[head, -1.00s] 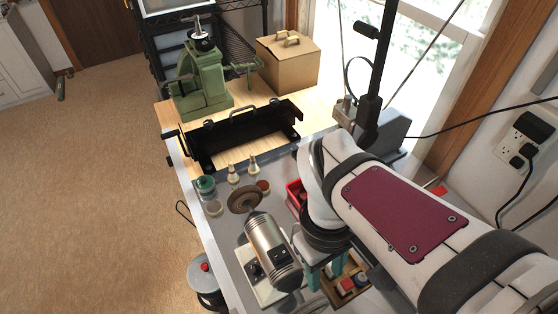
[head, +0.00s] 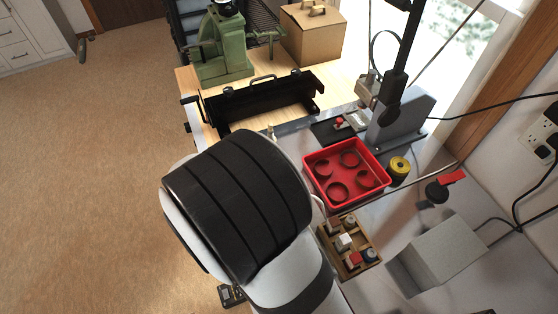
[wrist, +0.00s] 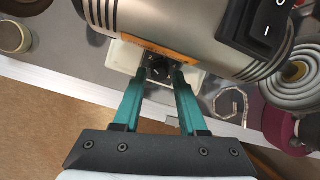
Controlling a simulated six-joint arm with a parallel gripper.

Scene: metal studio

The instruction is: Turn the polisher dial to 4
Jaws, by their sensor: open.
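The polisher (wrist: 185,22), a brushed-metal cylinder with dark end bands and an orange strip, fills the top of the wrist view. Below it, on a pale base (wrist: 124,56), is the small black dial (wrist: 158,67). My gripper (wrist: 160,74) has teal fingers, open, with one tip on each side of the dial. I cannot tell whether the tips touch it. The dial's marks and setting are too small to read. In the head view my arm hides the polisher, the dial and my gripper.
A black rocker switch (wrist: 268,25) sits on the polisher. A coiled grey hose-like thing (wrist: 298,82) and a magenta wheel (wrist: 283,130) lie at right. In the head view, a red tray (head: 331,155) and a wooden box of small blocks (head: 370,263) stand right of my arm.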

